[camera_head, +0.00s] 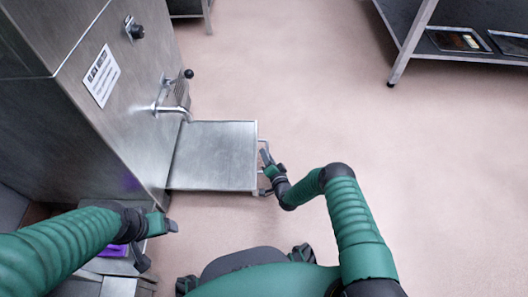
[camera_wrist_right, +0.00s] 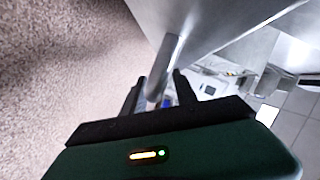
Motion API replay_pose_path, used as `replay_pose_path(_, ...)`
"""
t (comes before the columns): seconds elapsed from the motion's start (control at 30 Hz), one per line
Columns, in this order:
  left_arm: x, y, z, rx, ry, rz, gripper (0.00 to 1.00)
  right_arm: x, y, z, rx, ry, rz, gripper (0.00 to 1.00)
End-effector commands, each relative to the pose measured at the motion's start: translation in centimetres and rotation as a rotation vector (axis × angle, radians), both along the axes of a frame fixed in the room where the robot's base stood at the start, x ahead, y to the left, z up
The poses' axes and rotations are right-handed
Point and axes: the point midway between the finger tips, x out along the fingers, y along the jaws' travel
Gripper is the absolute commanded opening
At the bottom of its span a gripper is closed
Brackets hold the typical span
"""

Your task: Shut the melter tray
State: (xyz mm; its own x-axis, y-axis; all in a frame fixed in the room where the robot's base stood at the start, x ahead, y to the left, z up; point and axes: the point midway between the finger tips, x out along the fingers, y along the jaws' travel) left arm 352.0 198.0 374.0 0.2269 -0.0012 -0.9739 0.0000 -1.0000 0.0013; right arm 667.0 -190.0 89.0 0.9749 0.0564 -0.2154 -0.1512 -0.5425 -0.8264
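The melter tray (camera_head: 215,155) is a flat grey metal tray, standing pulled out to the right from the steel melter (camera_head: 100,100). My right gripper (camera_head: 265,174) is at the tray's outer right end, its fingers spread. In the right wrist view, a metal handle bar (camera_wrist_right: 166,62) runs down between the two open fingers (camera_wrist_right: 158,88); I cannot tell whether either finger touches it. My left gripper (camera_head: 158,243) is open and empty, low beside the melter's front, apart from the tray.
A tap with a black-knobbed lever (camera_head: 172,107) juts from the melter above the tray's inner end. A purple item (camera_head: 113,251) lies below my left arm. A metal table (camera_head: 455,45) stands at the upper right. The floor right of the tray is clear.

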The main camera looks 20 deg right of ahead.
Motion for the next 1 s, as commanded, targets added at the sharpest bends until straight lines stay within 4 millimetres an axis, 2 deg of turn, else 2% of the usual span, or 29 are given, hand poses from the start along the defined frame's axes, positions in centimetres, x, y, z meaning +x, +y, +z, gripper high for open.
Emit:
replay_pose_path(0.1, -0.01, 0.0, 0.01, 0.0, 0.0, 0.0, 0.78, 0.0, 0.01, -0.03, 0.0, 0.001, 0.0, 0.32)
replay_pose_path(0.3, -0.01, 0.0, 0.01, 0.0, 0.0, 0.0, 0.78, 0.01, 0.01, -0.04, 0.0, 0.001, 0.0, 0.06)
replay_pose_path(0.37, 0.0, 0.0, 0.01, 0.0, 0.0, 0.0, 0.78, 0.01, 0.0, -0.06, 0.0, 0.001, 0.0, 0.0)
replay_pose_path(1.0, 0.0, 0.0, 0.0, 0.0, 0.0, 0.0, 0.78, -0.06, 0.0, -0.17, 0.0, 0.004, 0.0, 0.0)
